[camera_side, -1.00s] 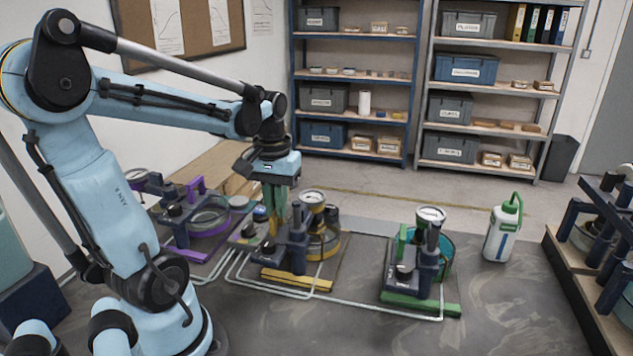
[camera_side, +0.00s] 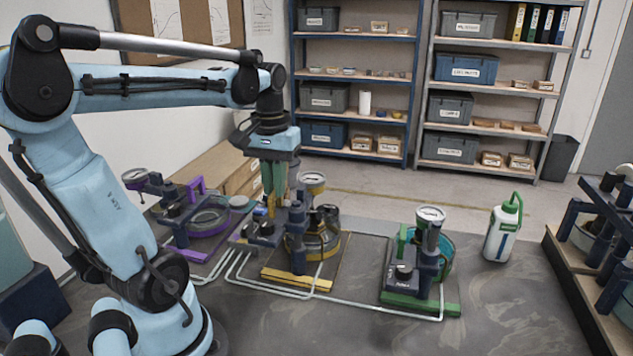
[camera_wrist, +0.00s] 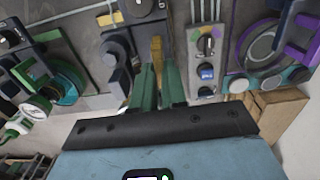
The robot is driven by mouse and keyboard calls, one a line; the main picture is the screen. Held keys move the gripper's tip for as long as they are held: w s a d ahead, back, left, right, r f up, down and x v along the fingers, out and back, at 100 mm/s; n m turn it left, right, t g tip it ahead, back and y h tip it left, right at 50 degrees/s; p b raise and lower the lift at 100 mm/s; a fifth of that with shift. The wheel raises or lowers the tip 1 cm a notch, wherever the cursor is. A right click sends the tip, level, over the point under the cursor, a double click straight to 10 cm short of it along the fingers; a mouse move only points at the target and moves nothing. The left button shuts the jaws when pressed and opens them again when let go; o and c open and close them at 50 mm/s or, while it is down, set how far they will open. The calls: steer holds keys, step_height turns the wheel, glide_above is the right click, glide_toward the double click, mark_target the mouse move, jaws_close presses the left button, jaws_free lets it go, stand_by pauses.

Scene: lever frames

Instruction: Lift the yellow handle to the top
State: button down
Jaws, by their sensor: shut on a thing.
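My gripper (camera_side: 272,188) points down over the yellow-based lever unit, its green fingers shut on the yellow handle (camera_wrist: 157,48). In the wrist view the green fingers (camera_wrist: 158,75) close on the handle from both sides. In the side view only a small yellow part of the handle (camera_side: 271,203) shows below the fingers. The unit's dark upright (camera_side: 296,235) stands on a yellow base bar (camera_side: 297,279), just right of my gripper. A round gauge (camera_side: 312,181) sits behind the upright.
A purple lever unit (camera_side: 190,252) stands to the left and a green one (camera_side: 421,300) to the right. A grey control box (camera_wrist: 206,45) with a knob is close beside the fingers. A white bottle (camera_side: 502,235) stands further right. White tubes cross the bench front.

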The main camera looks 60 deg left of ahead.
steer(key=shift+r, duration=0.1)
steer(key=c, duration=1.2)
jaws_free()
steer(key=shift+o, duration=0.2)
step_height(320, 180, up, 12)
